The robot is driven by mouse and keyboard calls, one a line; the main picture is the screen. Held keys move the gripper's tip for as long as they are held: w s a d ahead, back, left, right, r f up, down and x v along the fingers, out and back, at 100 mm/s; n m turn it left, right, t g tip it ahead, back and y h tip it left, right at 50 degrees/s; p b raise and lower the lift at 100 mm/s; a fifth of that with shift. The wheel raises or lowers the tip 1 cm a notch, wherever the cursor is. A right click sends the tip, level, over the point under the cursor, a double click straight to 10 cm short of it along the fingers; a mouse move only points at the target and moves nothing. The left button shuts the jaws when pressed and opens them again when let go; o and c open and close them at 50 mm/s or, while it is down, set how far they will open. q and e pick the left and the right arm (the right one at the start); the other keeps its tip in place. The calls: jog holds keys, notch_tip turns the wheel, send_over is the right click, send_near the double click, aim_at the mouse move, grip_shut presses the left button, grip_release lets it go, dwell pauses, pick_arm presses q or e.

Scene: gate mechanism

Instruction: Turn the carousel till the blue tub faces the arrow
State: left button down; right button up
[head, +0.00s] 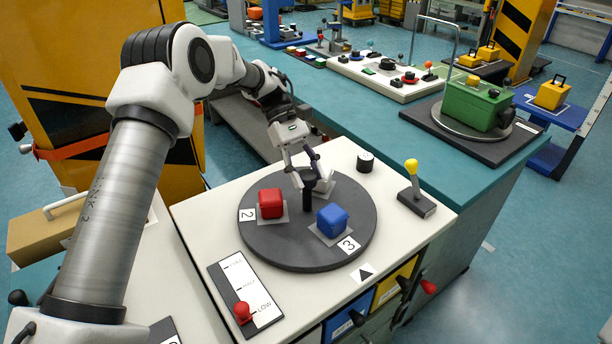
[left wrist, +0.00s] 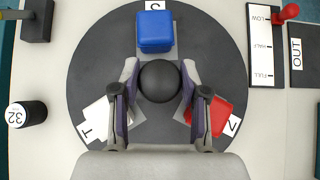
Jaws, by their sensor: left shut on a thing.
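The carousel (head: 290,248) is a round dark grey disc with a black knob (left wrist: 160,82) at its centre. My left gripper (head: 305,184) reaches down and is shut on the knob, its fingers on either side. The blue tub (head: 332,219) sits by label 3 on the front right of the disc, on the side towards the black arrow (head: 363,272). I cannot tell whether they line up exactly. The red tub (head: 271,204) sits by label 2 at left. A white item (left wrist: 104,112) by label 1 is partly hidden by a finger. My right gripper is not in view.
A lever panel (head: 245,291) with a red knob stands at front left, its knob by LOW. Yellow and blue drawers are below the front edge.

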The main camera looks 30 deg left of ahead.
pick_arm(q)
jog(key=shift+s+f+m+g, duration=0.15)
jog(key=shift+f+m+g, duration=0.15)
dwell(0.5)
jog(key=c, duration=0.6)
grip_release()
jog(key=shift+d, duration=0.1)
jog(key=shift+r, duration=0.15)
jog(key=shift+r, duration=0.1)
jog(key=v, duration=0.7)
jog(key=shift+r, duration=0.1)
